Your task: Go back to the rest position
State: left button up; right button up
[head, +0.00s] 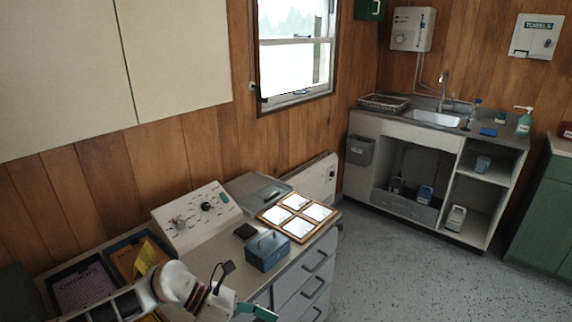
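My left arm comes in from the bottom left, low over the desk (220,240). My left gripper (246,290) is near the desk's front edge, in front of the blue metal box (266,250). Its two fingers are spread apart, one dark and one greenish, and nothing shows between them. My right gripper is not in view.
A white control panel (196,217), a grey tray (258,189) and a wooden frame with white panes (297,216) are on the desk. Folders lie at the left, partly behind my arm. Cream cupboards (178,60) hang above. A sink unit (436,118) stands beyond open floor (400,270).

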pick_arm(q)
jog(key=s+d+r+n+t+h, duration=0.2)
jog(key=d+r+n+t+h, duration=0.4)
jog(key=n, duration=0.3)
jog(key=w+a+f+n+t+y, duration=0.1)
jog(key=w+a+n+t+y, duration=0.15)
jog(key=n+t, duration=0.45)
jog(key=w+a+f+n+t+y, duration=0.2)
jog(key=a+n+t, duration=0.15)
jog(key=n, duration=0.75)
jog(key=s+a+f+n+y, duration=0.4)
jog(key=a+f+n+y, duration=0.4)
jog(key=a+f+n, duration=0.3)
jog(key=s+a+f+n+g+y, duration=0.2)
jog(key=s+a+f+n, duration=0.4)
jog(key=s+f, duration=0.4)
jog(key=shift+s+a+f+n+g+y, duration=0.15)
jog(key=shift+s+f+n+g+y, duration=0.15)
jog(key=shift+n+g, duration=0.45)
jog(key=shift+r+m, duration=0.15)
jog(key=shift+m, duration=0.1)
